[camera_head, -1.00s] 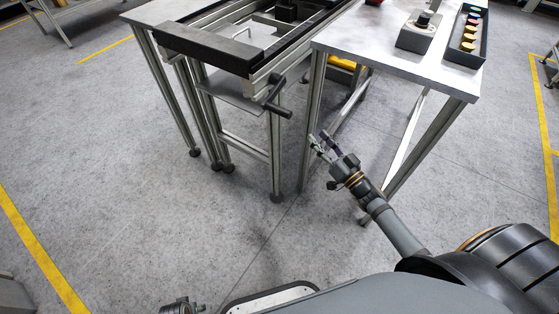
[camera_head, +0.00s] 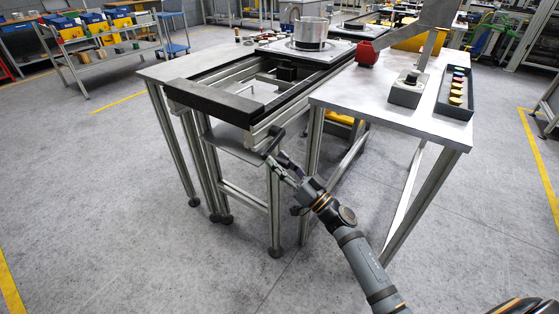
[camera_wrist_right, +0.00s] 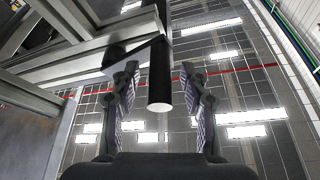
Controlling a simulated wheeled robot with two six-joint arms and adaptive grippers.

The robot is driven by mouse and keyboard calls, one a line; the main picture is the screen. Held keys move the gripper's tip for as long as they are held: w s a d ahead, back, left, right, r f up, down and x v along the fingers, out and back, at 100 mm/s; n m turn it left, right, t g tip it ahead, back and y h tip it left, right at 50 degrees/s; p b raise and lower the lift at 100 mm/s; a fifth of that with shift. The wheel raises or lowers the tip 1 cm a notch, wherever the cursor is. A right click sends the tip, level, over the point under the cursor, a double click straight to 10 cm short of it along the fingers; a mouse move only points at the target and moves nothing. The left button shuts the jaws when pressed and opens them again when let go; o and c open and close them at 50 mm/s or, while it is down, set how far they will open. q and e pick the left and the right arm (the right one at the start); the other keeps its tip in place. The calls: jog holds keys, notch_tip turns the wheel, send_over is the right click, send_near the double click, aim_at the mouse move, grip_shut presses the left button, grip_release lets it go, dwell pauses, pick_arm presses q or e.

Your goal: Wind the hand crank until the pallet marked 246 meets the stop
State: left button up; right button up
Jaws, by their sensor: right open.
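The hand crank (camera_head: 271,141) is a dark arm and grip on the near end of the conveyor frame (camera_head: 215,104). My right gripper (camera_head: 283,166) is open, just at the crank's grip. In the right wrist view the dark round grip (camera_wrist_right: 160,84) lies between the two spread fingers, and I cannot tell whether either touches it. A pale pallet (camera_head: 294,50) carrying a metal pot (camera_head: 310,32) sits at the far part of the conveyor. No number 246 is readable, and I cannot pick out the stop. My left gripper is out of view.
A grey side table (camera_head: 375,97) stands right of the conveyor, with a button box (camera_head: 406,90) and a dark tray (camera_head: 456,93) of coloured pieces. Its legs are close to my right arm. The floor at front left is clear.

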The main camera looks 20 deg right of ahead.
jog(key=shift+w+a, duration=0.1)
jog(key=shift+w, duration=0.1)
jog(key=shift+c, duration=0.3)
grip_shut()
jog(key=shift+r, duration=0.1)
